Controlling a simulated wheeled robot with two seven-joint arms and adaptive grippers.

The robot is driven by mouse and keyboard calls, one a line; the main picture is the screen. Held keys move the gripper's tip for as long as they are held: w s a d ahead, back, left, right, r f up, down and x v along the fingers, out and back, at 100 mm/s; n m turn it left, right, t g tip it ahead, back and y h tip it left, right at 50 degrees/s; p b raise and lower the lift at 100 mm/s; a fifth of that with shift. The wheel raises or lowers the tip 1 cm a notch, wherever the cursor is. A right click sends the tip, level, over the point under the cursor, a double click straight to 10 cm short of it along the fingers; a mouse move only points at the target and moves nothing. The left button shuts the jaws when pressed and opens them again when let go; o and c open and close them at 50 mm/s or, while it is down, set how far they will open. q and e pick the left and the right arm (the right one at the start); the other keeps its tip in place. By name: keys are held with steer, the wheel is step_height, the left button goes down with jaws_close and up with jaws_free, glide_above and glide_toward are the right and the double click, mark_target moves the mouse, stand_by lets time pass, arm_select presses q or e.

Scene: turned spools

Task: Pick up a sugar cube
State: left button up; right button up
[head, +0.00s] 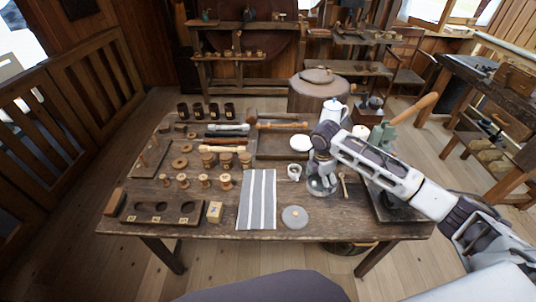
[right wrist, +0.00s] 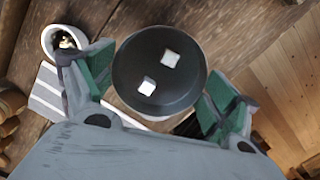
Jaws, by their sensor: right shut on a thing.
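Two white sugar cubes lie in a dark round bowl (right wrist: 130,82) in the right wrist view, one cube (right wrist: 147,86) lower left and the other (right wrist: 171,59) upper right. My right gripper (head: 322,184) is over the table right of the small white cup (head: 294,172). In the right wrist view its green-padded fingers (right wrist: 160,90) stand on both sides of the bowl and are shut on it. The cubes lie loose inside, apart from the fingers. My left gripper is not in view.
A striped cloth (head: 257,200) and a grey disc (head: 295,217) lie left of the gripper on the wooden table (head: 225,230). A wooden spoon (head: 343,184) lies close on its right. Several spools (head: 204,181) stand at the left, and a white pot (head: 334,112) is behind.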

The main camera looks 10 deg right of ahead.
steer(key=shift+w+a+r+p, duration=0.15)
steer(key=shift+w+a+p, duration=0.15)
steer(key=shift+w, duration=0.1)
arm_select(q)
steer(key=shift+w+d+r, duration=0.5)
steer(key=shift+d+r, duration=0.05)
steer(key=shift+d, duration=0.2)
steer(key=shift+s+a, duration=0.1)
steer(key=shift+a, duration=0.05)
arm_select(e)
steer(key=shift+a+f, duration=0.1)
steer(key=shift+f, duration=0.45)
glide_above(313, 199)
step_height(313, 199, down, 4)
steer(key=shift+a+f, duration=0.15)
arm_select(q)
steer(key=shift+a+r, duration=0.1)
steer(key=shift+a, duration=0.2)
arm_select(e)
steer(key=shift+f, duration=0.5)
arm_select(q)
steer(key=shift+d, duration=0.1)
arm_select(e)
steer(key=shift+f, duration=1.9)
